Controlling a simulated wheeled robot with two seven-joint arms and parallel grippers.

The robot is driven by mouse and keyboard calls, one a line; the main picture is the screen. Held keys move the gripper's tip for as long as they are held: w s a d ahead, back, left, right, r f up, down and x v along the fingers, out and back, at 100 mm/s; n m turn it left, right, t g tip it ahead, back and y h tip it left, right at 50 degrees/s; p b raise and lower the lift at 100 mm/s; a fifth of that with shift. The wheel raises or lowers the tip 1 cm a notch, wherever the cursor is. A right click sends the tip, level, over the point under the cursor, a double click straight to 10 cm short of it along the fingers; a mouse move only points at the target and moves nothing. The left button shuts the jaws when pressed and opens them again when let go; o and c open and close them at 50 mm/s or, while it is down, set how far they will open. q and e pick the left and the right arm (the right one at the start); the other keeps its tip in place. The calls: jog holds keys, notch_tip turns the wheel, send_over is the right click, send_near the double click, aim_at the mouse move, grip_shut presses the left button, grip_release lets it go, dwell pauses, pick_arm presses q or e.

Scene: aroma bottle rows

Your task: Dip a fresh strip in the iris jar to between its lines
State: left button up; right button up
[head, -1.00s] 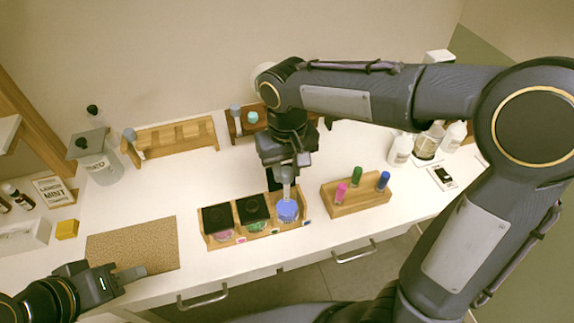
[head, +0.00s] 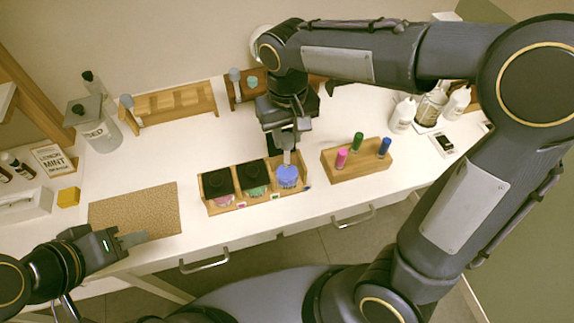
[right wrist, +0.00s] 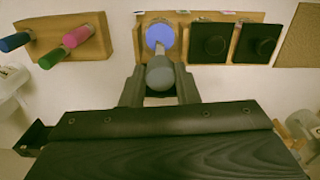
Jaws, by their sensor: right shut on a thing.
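The open jar with blue liquid (head: 288,182) stands in the right slot of a wooden tray (head: 224,208); I cannot read its name. My right gripper (head: 286,140) is above it, shut on a pale strip-like piece with a grey rounded top (right wrist: 159,72). The piece points down at the jar. In the right wrist view its lower end overlaps the blue jar (right wrist: 160,33). I cannot tell how deep it reaches, and no lines on it are visible. My left gripper (head: 132,239) is by the cork mat, apart from the jars; its finger gap is unclear.
Two black-lidded jars, pink (head: 219,187) and green (head: 252,177), share the tray. A wooden block (head: 360,162) with pink, green and blue pens stands to the right. Wooden racks (head: 178,102) line the back. The cork mat (head: 140,210) is bare.

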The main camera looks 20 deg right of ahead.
jog(key=shift+f+b, duration=0.95)
jog(key=shift+f, duration=0.45)
dwell(0.9)
jog(key=shift+r, duration=0.1)
dwell(0.7)
jog(key=shift+r+p, duration=2.55)
jog(key=shift+r, duration=0.35)
